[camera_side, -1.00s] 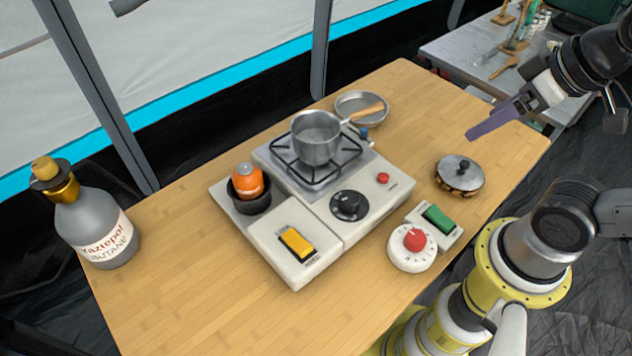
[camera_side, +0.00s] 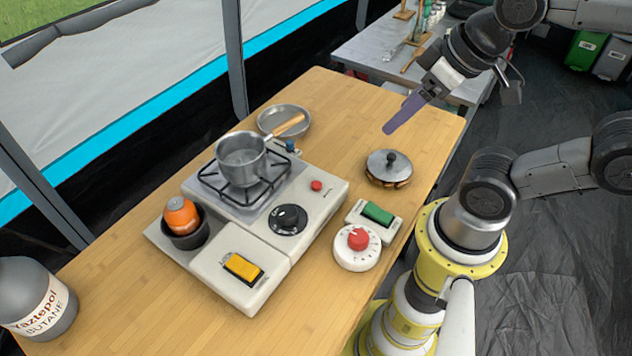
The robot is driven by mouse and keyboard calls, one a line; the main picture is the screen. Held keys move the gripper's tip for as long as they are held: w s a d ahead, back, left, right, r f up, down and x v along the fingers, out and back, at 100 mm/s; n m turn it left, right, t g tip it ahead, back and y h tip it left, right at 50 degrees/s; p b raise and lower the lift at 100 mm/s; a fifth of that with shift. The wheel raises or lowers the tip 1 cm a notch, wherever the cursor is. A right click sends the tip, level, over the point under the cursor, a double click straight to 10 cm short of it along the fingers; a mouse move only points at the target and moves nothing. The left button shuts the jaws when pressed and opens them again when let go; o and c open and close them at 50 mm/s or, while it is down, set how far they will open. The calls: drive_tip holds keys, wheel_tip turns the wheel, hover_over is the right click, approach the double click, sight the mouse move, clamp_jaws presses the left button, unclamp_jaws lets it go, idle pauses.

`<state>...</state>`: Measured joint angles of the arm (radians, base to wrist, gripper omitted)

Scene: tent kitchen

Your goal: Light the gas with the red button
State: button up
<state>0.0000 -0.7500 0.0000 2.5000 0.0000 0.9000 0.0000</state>
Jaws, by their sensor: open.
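The small red button (camera_side: 316,186) sits on the white top of the gas stove (camera_side: 322,206), right of the black knob (camera_side: 287,219). A grey saucepan (camera_side: 242,158) with a wooden handle stands on the burner grate. No flame shows under it. My gripper (camera_side: 390,129) is open, with purple fingers pointing down and left. It hangs above the back right of the table, up and to the right of the button and clear of it. Seen from the side, the gap between the fingers does not show. Nothing shows in them.
An orange canister (camera_side: 181,216) sits in a black cup at the stove's left, near a yellow switch (camera_side: 243,267). A lidded pot (camera_side: 389,167), a green switch (camera_side: 377,212) and a red-knobbed timer (camera_side: 358,247) stand right of the stove. A pan (camera_side: 284,121) lies behind.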

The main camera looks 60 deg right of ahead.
clamp_jaws()
idle(1.5)
